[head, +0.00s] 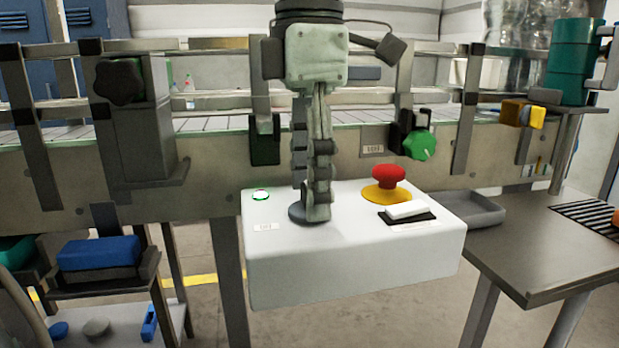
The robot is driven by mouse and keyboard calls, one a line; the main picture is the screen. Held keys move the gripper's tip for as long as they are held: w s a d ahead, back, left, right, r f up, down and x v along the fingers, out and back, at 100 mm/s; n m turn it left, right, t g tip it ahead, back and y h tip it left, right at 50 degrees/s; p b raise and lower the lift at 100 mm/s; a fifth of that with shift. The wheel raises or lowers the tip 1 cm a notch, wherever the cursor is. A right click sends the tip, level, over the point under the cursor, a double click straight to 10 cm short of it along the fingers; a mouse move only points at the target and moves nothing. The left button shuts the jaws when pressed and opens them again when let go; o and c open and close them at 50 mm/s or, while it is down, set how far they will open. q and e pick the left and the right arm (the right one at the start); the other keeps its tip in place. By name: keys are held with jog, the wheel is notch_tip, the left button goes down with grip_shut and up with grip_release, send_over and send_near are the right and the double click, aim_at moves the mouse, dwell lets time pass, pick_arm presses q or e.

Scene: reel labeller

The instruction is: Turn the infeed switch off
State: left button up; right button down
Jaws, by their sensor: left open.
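A white control box (350,275) stands in front of the conveyor. On its top are a white rocker switch (407,209) in a black frame, a red mushroom button (388,175) on a yellow base, a white green-rimmed round button or lamp (260,195) and a dark grey round base (297,215). I cannot read which one is the infeed switch. My left gripper (318,208) points down over the grey round base and hides most of it; contact cannot be told. It is open, seen edge-on, left of the rocker switch. My right gripper is not in view.
Behind the box runs the conveyor (215,160) with rails, a black knob (120,81) and a green knob (420,145). At right are a grey tray (470,211) and a side table (530,255). A blue bin (98,252) sits low at left.

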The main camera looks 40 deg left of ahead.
pick_arm(q)
jog(key=shift+c, duration=0.5)
jog(key=c, duration=1.1)
jog(key=shift+o, duration=0.2)
